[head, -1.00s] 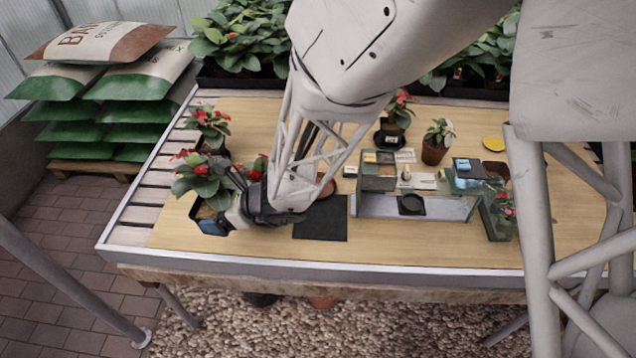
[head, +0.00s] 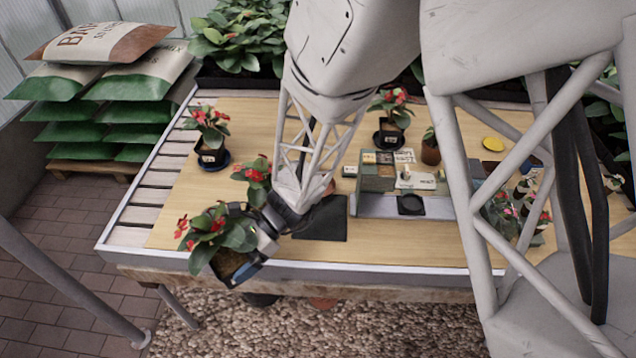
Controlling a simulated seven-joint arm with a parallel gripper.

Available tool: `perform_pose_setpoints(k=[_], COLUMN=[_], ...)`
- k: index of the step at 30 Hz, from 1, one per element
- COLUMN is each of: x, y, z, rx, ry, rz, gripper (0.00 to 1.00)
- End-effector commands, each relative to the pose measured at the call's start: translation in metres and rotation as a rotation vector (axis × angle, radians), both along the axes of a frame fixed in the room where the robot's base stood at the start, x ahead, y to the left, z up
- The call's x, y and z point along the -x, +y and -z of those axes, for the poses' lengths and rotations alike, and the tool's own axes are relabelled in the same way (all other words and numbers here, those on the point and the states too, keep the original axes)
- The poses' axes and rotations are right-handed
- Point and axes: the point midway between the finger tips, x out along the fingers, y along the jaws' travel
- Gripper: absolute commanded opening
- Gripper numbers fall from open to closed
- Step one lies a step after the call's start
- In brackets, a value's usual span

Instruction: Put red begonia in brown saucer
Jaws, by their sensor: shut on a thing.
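A red begonia (head: 212,232) with red flowers and broad green leaves grows in a dark pot filled with brown soil. My gripper (head: 247,258) is shut on this pot at the table's front left edge. The pot is tilted and looks raised off the table. The brown saucer (head: 330,188) seems to be the small brown patch beside my wrist, at the back of the black mat. My arm hides most of it, so I cannot tell whether anything is on it.
Another begonia (head: 258,172) stands behind my gripper, partly hidden. One begonia stands in a blue saucer (head: 213,163) at the back left, another in a black saucer (head: 388,141) farther right.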

Motion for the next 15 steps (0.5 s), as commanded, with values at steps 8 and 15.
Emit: perform_pose_setpoints(k=[8,15], x=[0.022,0.033], y=[-0.034,-0.067], z=[0.015,0.025], rx=[0.002,0.000], ry=[0.002,0.002], rz=[-0.293,-0.550], gripper=[0.58,0.58])
